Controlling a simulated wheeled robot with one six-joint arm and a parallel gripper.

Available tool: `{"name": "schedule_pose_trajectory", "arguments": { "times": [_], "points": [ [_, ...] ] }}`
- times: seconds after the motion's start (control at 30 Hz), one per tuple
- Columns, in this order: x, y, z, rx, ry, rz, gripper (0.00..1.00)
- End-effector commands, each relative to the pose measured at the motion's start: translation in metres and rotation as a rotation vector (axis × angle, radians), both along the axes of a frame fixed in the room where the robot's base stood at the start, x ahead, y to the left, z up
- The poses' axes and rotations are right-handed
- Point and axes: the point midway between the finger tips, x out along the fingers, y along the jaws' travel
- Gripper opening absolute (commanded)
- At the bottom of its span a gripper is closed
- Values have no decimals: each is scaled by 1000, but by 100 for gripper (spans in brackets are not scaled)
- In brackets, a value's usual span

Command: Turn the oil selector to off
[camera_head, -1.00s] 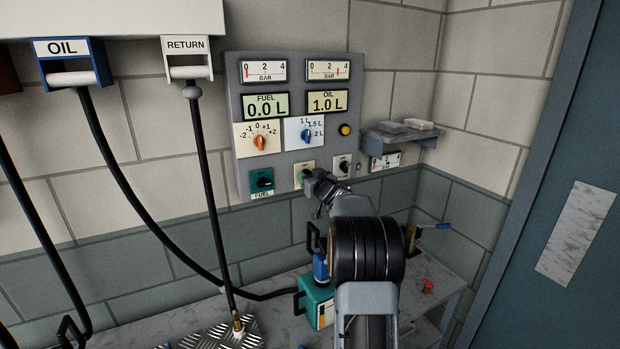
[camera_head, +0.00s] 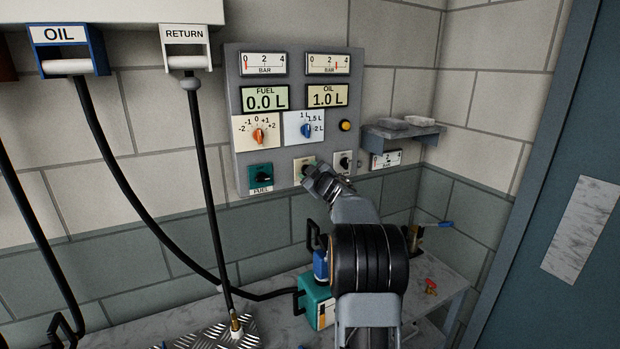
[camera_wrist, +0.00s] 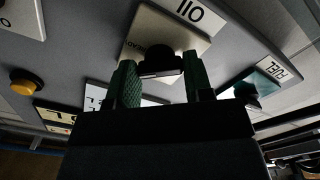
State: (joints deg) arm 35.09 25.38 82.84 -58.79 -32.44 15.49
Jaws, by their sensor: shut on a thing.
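The oil selector (camera_wrist: 160,63) is a dark knob on a cream plate (camera_wrist: 138,28) with an OIL label, which appears upside down in the wrist view. My gripper (camera_wrist: 161,82) has its two green-padded fingers on either side of the knob, shut on it. In the head view my gripper (camera_head: 309,177) reaches the lower middle of the grey panel (camera_head: 292,82) and covers most of the knob and its label. The knob's pointer setting cannot be read clearly.
The green fuel selector (camera_head: 261,178) is left of my gripper, and another black selector (camera_head: 343,163) is close on its right. An orange knob (camera_head: 258,136), a blue knob (camera_head: 306,131) and a yellow button (camera_head: 345,126) sit above. A small shelf (camera_head: 402,135) juts out at right.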

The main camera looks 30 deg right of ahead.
Motion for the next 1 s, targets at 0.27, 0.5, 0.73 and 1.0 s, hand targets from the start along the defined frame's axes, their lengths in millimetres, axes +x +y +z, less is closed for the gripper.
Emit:
{"name": "schedule_pose_trajectory", "arguments": {
  "times": [0.27, 0.5, 0.73, 1.0],
  "points": [
    [0, 0, -3, -263, 35, -1, 23],
    [0, 0, -2, -483, 66, 0, 23],
    [0, 0, -2, -666, 92, -1, 23],
    [0, 0, -1, -815, 112, 0, 23]
  ]
}}
